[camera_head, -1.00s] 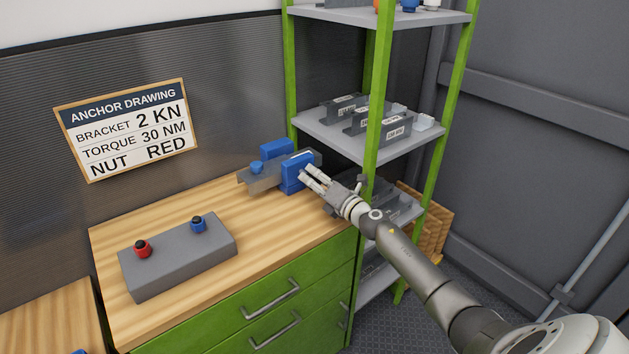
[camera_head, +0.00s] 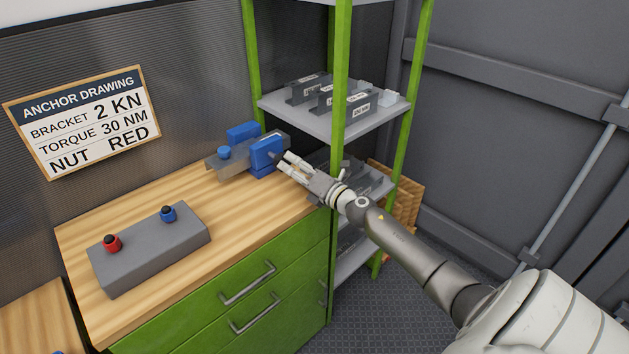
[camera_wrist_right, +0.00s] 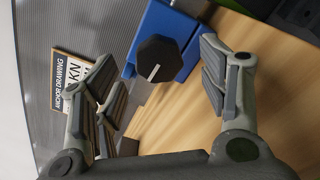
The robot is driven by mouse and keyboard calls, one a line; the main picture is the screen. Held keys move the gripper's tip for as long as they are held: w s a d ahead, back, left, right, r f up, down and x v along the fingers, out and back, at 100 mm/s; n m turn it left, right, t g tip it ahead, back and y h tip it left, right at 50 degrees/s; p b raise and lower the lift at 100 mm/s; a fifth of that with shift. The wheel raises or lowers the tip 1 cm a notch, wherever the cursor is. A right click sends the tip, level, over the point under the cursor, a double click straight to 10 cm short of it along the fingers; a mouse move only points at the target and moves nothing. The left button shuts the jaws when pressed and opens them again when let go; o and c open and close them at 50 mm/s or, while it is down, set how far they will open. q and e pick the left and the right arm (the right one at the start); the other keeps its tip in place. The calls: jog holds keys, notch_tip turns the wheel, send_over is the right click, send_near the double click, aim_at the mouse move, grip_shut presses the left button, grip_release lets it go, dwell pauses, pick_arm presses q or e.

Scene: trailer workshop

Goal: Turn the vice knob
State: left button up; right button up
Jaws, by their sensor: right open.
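The blue and grey vice (camera_head: 236,157) sits at the back right of the wooden workbench. Its dark, many-sided knob (camera_wrist_right: 158,59) with a pale line across its face shows in the right wrist view, in front of a blue jaw (camera_wrist_right: 185,30). My right gripper (camera_head: 283,163) is open beside the vice's right end. In the right wrist view my right gripper's fingers (camera_wrist_right: 165,85) stand apart on either side of the knob, with the knob ahead between them. I see no contact. My left gripper is not in view.
A green shelf rack (camera_head: 340,75) stands close to my right arm. A sign (camera_head: 85,120) hangs behind.

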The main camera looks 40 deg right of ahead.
jog(key=s, duration=0.7)
jog(key=shift+s+d, duration=0.3)
jog(key=shift+s, duration=0.05)
